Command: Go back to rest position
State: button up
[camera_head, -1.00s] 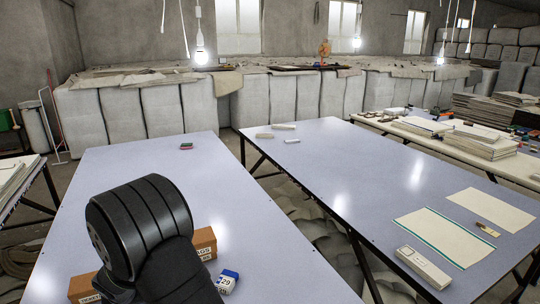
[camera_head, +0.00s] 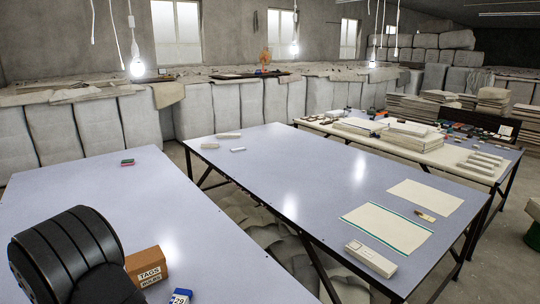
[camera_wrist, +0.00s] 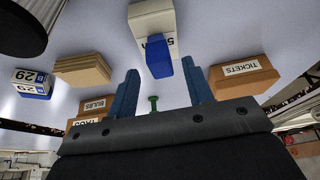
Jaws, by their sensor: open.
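My gripper (camera_wrist: 160,95) shows in the wrist view with its two blue fingers apart and nothing held between them. Beyond the fingertips are a white and blue box (camera_wrist: 155,40) and a brown box labelled TICKETS (camera_wrist: 242,76), both apart from the fingers. In the head view a dark part of my arm stands at the lower left over the near table (camera_head: 150,210); my gripper is not visible there. No cloth shows in the grip.
A brown TAGS box (camera_head: 148,265) and a blue and white box (camera_head: 181,297) sit beside my arm. A small red-green item (camera_head: 128,162) lies farther back. A second table (camera_head: 300,185) stands right, across a gap. Much of the near table is bare.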

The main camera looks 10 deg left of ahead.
jog(key=shift+f, duration=1.4)
jog(key=v, duration=1.2)
jog(key=x, duration=1.3)
jog(key=shift+s+d, duration=0.15)
jog(key=r, duration=0.5)
jog(key=shift+w+d+r, duration=0.1)
jog(key=shift+w+d, duration=0.2)
jog(key=w+d+r, duration=0.6)
jog(key=w+d, duration=0.1)
jog(key=d, duration=0.2)
jog(key=w+a+f, duration=0.2)
jog(key=w+a, duration=0.4)
jog(key=a, duration=0.4)
jog(key=w+a+f, duration=0.3)
jog(key=w+a, duration=0.3)
jog(key=a, duration=0.4)
jog(key=shift+w+a+n, duration=0.15)
jog(key=shift+w+n, duration=0.1)
jog(key=shift+n, duration=0.05)
